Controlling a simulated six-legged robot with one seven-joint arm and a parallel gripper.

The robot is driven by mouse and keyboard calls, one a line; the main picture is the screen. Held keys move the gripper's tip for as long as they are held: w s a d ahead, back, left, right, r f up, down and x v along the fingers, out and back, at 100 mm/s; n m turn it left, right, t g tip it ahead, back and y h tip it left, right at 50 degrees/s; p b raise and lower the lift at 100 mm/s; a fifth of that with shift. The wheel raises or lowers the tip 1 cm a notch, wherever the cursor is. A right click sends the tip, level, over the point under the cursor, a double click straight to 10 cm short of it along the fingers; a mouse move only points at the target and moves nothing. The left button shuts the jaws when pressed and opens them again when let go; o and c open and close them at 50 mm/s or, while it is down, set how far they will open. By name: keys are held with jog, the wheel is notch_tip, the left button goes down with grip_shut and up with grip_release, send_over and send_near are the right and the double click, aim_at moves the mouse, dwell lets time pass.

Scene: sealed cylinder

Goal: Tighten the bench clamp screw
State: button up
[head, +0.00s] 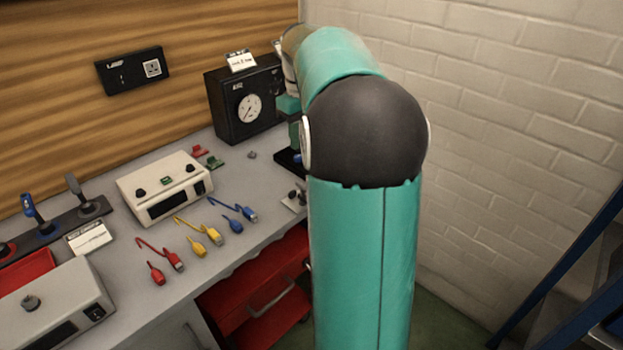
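My teal arm with its dark round joint fills the middle of the head view and bends away toward the back of the bench. My gripper cannot be made out; the far end of the arm is hidden behind its own links. No bench clamp shows clearly. A small metal fitting (295,198) with dark knobs sits at the bench's right front edge, partly behind my arm; I cannot tell if it is the clamp. A dark-based green item (287,160) behind it is also mostly covered by my arm. No clamp screw can be picked out.
The grey bench (240,185) carries a black gauge box (245,105), a white instrument (165,188), another grey instrument (55,305), and red, yellow and blue leads (200,235). A red drawer unit (260,290) stands below. Brick wall and blue steps (575,290) are at right.

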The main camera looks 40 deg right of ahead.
jog(key=f, duration=1.4)
jog(key=shift+w+a, duration=0.1)
jog(key=shift+w, duration=0.1)
grip_shut()
